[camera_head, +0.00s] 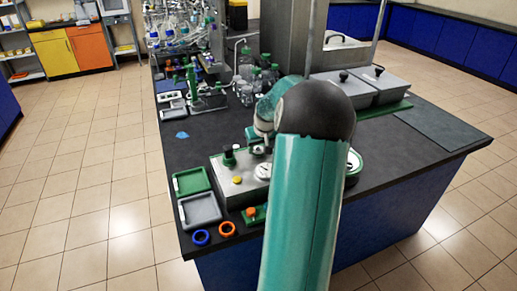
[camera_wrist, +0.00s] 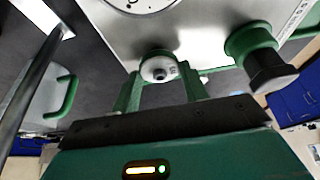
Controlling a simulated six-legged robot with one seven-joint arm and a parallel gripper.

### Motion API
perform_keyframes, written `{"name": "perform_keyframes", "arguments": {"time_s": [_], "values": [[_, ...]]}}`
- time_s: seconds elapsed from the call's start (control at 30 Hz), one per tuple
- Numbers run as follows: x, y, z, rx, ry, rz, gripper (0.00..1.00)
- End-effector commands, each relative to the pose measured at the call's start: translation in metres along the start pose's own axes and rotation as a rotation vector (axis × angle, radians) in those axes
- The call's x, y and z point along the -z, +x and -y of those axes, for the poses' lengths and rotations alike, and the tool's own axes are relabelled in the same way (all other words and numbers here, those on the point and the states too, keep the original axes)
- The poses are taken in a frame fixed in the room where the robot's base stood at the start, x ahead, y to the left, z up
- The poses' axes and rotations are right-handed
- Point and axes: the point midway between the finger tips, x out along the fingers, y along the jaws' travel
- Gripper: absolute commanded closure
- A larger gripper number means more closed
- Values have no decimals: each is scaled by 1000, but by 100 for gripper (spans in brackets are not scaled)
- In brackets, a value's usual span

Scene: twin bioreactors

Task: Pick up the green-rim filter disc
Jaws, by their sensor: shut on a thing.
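The filter disc (camera_wrist: 157,68), small and white with a green rim and a dark centre, is between my gripper's fingertips in the wrist view. My gripper (camera_wrist: 160,79) has green fingers, one on each side of the disc, and is shut on it. The disc is close to the pale metal face of a device. In the head view my arm hides most of the gripper, and I cannot make out the disc there.
Glass bottles (camera_head: 247,66) stand behind.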

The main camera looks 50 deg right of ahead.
Motion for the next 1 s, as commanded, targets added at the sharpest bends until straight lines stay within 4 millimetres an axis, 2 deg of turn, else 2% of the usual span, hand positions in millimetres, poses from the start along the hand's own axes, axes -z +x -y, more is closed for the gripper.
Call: {"name": "perform_keyframes", "arguments": {"time_s": [0.17,0.27,0.57,0.8,1.0], "values": [[6,-14,0,-1,0,-2,77],[13,-30,0,-1,-1,-4,77],[-11,-107,24,-3,-2,-4,77],[-47,-144,46,-2,-1,-2,77],[-64,-162,56,-2,-1,-2,77]]}}
